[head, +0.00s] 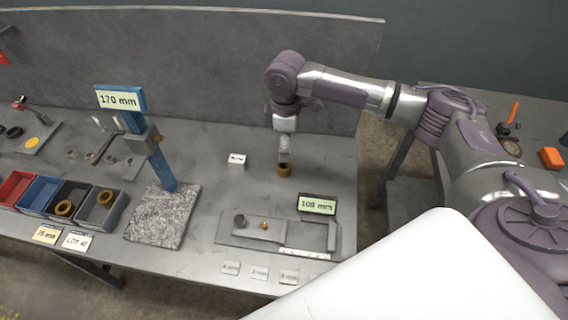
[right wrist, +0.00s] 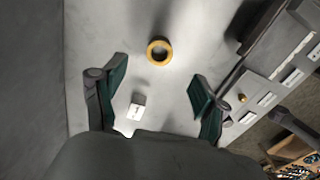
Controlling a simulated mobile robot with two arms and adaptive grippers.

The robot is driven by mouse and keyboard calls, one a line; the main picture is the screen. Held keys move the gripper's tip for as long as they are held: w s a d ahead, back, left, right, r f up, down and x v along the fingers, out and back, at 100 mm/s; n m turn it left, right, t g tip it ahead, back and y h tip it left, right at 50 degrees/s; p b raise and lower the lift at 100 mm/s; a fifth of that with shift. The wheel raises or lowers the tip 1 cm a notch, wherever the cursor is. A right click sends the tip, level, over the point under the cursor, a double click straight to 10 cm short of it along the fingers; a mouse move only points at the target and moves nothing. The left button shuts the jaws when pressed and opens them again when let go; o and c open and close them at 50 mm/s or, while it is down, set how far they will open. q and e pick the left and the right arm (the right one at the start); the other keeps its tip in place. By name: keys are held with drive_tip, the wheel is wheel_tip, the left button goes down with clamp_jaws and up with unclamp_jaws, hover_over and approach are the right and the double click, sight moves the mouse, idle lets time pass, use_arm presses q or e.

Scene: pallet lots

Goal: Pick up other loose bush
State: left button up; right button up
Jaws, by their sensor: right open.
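A loose brass-coloured bush (head: 284,171) stands on the grey bench, just below my right gripper (head: 284,152) in the head view. In the right wrist view the bush (right wrist: 149,51) is a ring with its hole facing up. It lies ahead of the open fingers (right wrist: 158,82), roughly centred between them and not visibly touched. Two other bushes sit in bins: one (head: 64,208) in the black bin (head: 57,195) and one (head: 106,198) in the grey bin (head: 97,222). My left gripper is not in view.
A small white labelled block (head: 237,160) stands left of the loose bush. A gauge plate (head: 240,238) with a 109 mm display (head: 317,205) lies in front. A blue stand with a 170 mm display (head: 118,98) rises at left. A grey wall panel (head: 200,60) stands behind the bench.

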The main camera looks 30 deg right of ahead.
sight(284, 165)
wheel_tip(284, 165, down, 4)
drive_tip(key=shift+r, duration=0.1)
drive_tip(key=shift+f, duration=0.6)
wheel_tip(284, 165, down, 4)
drive_tip(key=shift+a+r+p, duration=0.15)
drive_tip(key=shift+r+p, duration=0.05)
drive_tip(key=shift+p, duration=0.4)
drive_tip(key=shift+w+f, duration=0.1)
drive_tip(key=shift+f, duration=0.35)
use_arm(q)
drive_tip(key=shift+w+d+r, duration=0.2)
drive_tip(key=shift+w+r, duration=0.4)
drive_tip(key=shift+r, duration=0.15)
use_arm(e)
drive_tip(key=shift+c, duration=1.2)
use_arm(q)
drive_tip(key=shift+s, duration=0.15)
use_arm(e)
drive_tip(key=c, duration=1.1)
drive_tip(key=shift+r, duration=0.2)
drive_tip(key=shift+c, duration=0.2)
